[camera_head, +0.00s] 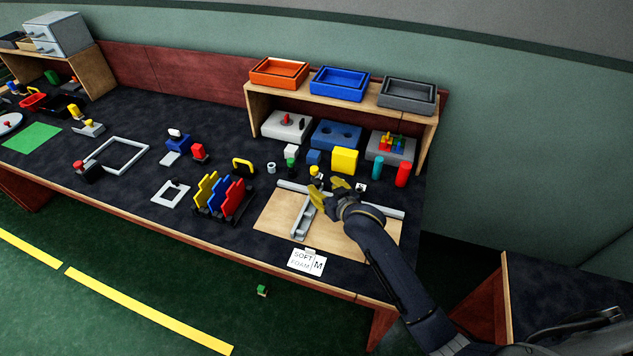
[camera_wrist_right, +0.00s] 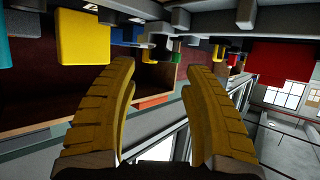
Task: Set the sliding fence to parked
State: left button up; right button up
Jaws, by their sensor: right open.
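The sliding fence appears to be the grey bar (camera_head: 304,216) standing across a wooden board (camera_head: 270,218). A long grey rail (camera_head: 293,187) runs along the back of the board, and its middle is partly hidden by my gripper. My right gripper (camera_head: 328,188) is over the rail, just right of the fence's back end. Its yellow fingers (camera_wrist_right: 160,95) are spread in the right wrist view, with nothing between them. I cannot tell whether it touches the rail or fence. My left gripper is not in view. I see no readable parked mark.
A yellow block (camera_head: 344,160), a teal cylinder (camera_head: 377,168) and a red cylinder (camera_head: 402,174) stand close behind the rail. A rack of coloured plates (camera_head: 220,197) stands left of the board. A white label card (camera_head: 306,262) lies at the front edge. My right arm covers the board's right part.

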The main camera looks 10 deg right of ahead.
aim_at(316, 180)
jog(key=shift+x, duration=3)
jog(key=shift+c, duration=0.2)
grip_shut()
jog(key=shift+r, duration=0.1)
